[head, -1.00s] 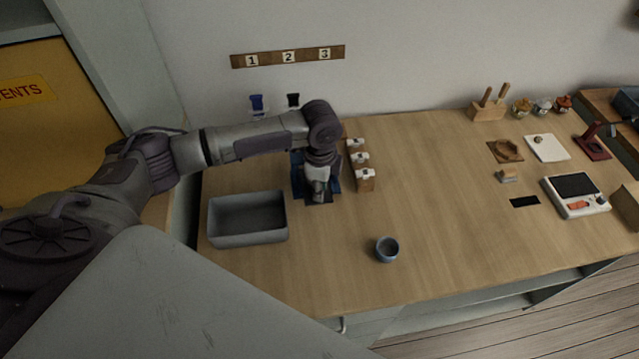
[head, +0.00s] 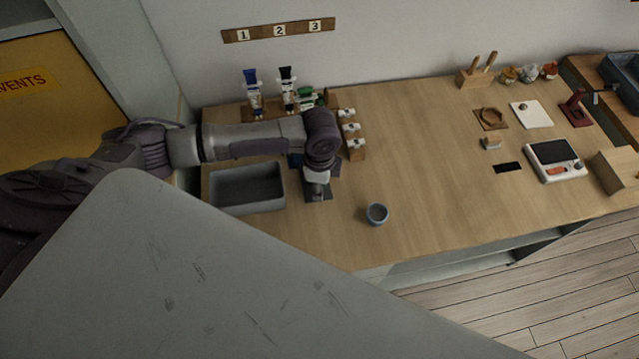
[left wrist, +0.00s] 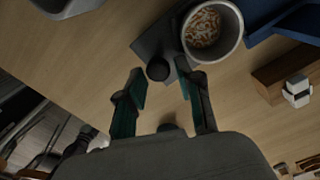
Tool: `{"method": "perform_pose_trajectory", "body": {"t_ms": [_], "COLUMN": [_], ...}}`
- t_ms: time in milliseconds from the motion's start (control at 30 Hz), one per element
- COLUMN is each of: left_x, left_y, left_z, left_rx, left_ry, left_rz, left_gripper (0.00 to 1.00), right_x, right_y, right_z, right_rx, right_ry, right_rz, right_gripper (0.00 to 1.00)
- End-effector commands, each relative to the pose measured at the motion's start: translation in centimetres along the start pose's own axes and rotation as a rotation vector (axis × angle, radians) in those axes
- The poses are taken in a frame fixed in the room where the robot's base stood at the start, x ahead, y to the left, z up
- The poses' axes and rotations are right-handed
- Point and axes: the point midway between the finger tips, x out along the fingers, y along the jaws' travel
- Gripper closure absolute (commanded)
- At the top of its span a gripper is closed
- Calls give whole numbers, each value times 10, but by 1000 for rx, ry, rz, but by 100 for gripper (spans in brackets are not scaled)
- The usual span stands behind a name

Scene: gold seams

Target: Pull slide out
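The slide is a dark flat plate (head: 319,194) sticking out from a blue unit at the left of the counter. It also shows in the left wrist view (left wrist: 150,42), with a round dark knob (left wrist: 158,69) on it. A grey cup of orange and white bits (left wrist: 212,30) stands at the slide's inner part. My left gripper (left wrist: 161,68) is open, its two fingertips on either side of the knob with gaps visible. In the head view the left gripper (head: 317,188) is over the slide, and my wrist hides most of the blue unit. My right gripper is not in view.
A grey bin (head: 247,205) stands left of the slide. A small blue cup (head: 377,214) is at front right. White-topped wooden blocks (head: 356,152) stand close on the right. Capped bottles (head: 253,92) stand behind my arm. The middle counter is clear.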

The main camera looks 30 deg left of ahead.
Motion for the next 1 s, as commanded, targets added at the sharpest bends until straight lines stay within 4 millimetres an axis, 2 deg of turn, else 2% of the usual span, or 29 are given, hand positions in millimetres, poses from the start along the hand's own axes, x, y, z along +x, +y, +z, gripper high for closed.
{"method": "perform_pose_trajectory", "body": {"t_ms": [167,267,700,833,1000], "left_x": [-2,-10,-96,-112,-120], "left_y": [0,-1,-1,-1,0], "left_z": [0,0,0,0,0], "left_rx": [0,-1,1,0,0], "left_ry": [0,1,2,1,0], "left_rz": [-1,-2,-4,-2,0], "left_gripper": [65,65,65,65,65], "right_x": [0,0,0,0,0], "right_y": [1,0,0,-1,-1], "right_z": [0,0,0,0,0], "right_rx": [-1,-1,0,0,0], "right_ry": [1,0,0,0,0], "right_rz": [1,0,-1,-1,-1], "right_gripper": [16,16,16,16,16]}}
